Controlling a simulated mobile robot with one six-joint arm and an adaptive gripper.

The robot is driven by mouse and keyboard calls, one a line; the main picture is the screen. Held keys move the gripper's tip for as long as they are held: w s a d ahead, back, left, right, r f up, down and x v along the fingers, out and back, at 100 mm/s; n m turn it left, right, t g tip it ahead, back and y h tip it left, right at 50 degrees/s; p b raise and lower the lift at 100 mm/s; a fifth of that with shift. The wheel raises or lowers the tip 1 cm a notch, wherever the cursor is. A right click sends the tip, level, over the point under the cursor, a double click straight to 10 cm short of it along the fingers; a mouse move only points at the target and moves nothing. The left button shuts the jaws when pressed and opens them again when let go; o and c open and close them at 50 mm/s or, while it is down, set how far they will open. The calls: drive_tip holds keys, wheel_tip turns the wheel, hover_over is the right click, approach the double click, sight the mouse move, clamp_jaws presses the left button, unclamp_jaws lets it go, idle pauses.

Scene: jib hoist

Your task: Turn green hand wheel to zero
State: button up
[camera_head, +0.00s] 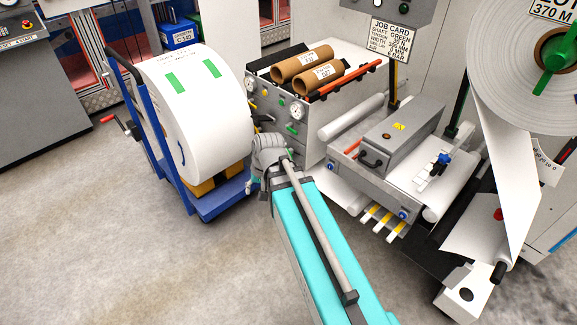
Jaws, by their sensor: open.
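I cannot clearly pick out the green hand wheel. The grey cabinet (275,112) has a front panel with several small knobs and two round gauges, the right one (297,109) and the left one (249,83). Small coloured knobs sit between the gauges, too small to tell apart. A large green spoked piece (552,62) sits in the core of the white roll at far right. My gripper (261,122) is open, small and dark, in front of the panel's lower left part. My wrist hides part of the panel. I cannot tell whether the gripper touches anything.
A blue cart (207,205) carrying a large white roll (200,120) stands close left of my wrist. Cardboard cores (300,66) lie on the cabinet. A grey machine (400,135) and white web are on the right. The floor (100,240) at left front is clear.

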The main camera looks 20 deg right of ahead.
drive_tip(key=w+d+f+m+t+y+b, duration=0.25)
drive_tip(key=w+f+m+b, duration=0.45)
drive_tip(key=f+b, duration=0.4)
drive_tip(key=m+t+h+b, duration=0.2)
drive_tip(key=m+t+b, duration=1.2)
drive_tip(key=m+b, duration=1.5)
approach(291, 156)
drive_tip(key=shift+s+d+f+n+y+b, duration=0.1)
drive_tip(key=shift+s+d+f+n+b, duration=0.1)
drive_tip(key=shift+s+n+b, duration=0.6)
drive_tip(key=shift+s+d+f+n+y+b, duration=0.15)
drive_tip(key=shift+s+n+b, duration=0.2)
drive_tip(key=shift+n+b, duration=0.85)
drive_tip(key=shift+s+d+f+n+b, duration=0.1)
drive_tip(key=shift+s+f+n+b, duration=0.1)
drive_tip(key=shift+s+n+b, duration=0.75)
drive_tip(key=shift+w+n, duration=0.25)
drive_tip(key=shift+w, duration=0.15)
drive_tip(key=w, duration=0.4)
drive_tip(key=w+a, duration=0.1)
drive_tip(key=w, duration=0.4)
drive_tip(key=w+a, duration=0.1)
drive_tip(key=w, duration=0.3)
drive_tip(key=shift+w+a, duration=0.25)
